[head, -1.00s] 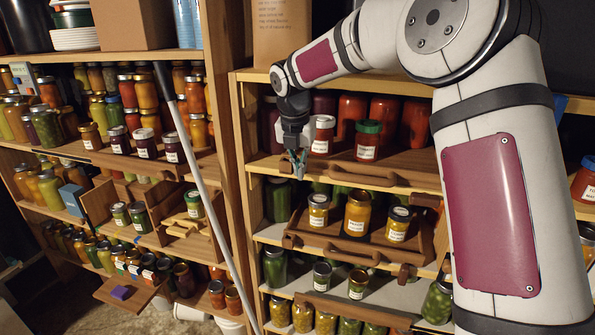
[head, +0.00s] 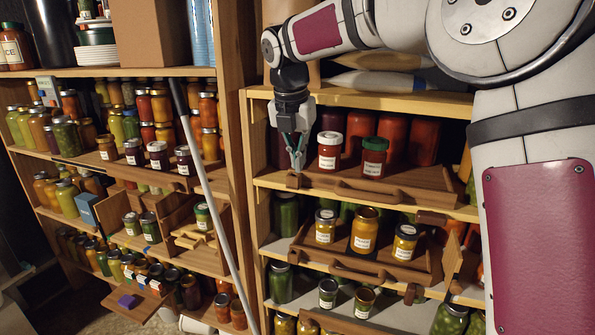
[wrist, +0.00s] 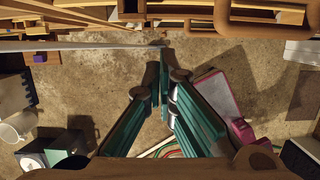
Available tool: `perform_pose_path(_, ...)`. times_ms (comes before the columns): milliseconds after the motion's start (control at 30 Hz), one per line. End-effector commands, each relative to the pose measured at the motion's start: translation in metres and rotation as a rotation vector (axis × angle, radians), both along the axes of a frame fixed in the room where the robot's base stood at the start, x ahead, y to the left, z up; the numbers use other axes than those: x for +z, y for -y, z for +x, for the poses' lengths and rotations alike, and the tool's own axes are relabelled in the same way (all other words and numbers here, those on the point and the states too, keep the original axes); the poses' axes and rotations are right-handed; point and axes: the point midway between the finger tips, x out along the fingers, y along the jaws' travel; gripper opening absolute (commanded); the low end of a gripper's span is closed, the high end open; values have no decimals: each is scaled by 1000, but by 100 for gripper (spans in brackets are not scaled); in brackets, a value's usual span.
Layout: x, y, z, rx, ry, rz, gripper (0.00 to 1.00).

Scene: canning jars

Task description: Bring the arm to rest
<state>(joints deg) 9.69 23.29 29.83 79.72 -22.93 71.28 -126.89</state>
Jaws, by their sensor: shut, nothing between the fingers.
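My gripper (head: 297,165) hangs fingers-down at the front of the right shelf unit, level with its upper jar shelf. Its teal fingers are shut and hold nothing. In the wrist view the fingers (wrist: 163,85) meet above the concrete floor. A white-lidded red jar (head: 330,152) and a green-lidded red jar (head: 373,158) stand on a wooden tray (head: 425,182) just right of my gripper. My gripper looks close to the tray's left end; whether they touch cannot be told.
Lower, a wooden tray (head: 375,268) holds a few labelled jars. A pale pole (head: 215,200) leans before the left shelves, which hold many jars. In the wrist view, a bucket (wrist: 18,126) and a pink-edged board (wrist: 218,95) are on the floor, with bare floor between.

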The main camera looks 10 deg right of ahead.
Motion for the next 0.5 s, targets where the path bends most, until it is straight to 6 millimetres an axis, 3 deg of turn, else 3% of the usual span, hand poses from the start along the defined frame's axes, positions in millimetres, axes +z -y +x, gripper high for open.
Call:
perform_pose_path(100, 5, -1, -2, -4, 3, 1, 0)
perform_pose_path(233, 17, 2, -26, -146, 37, 12, 0)
perform_pose_path(500, 40, 23, -117, -741, 181, 131, 0)
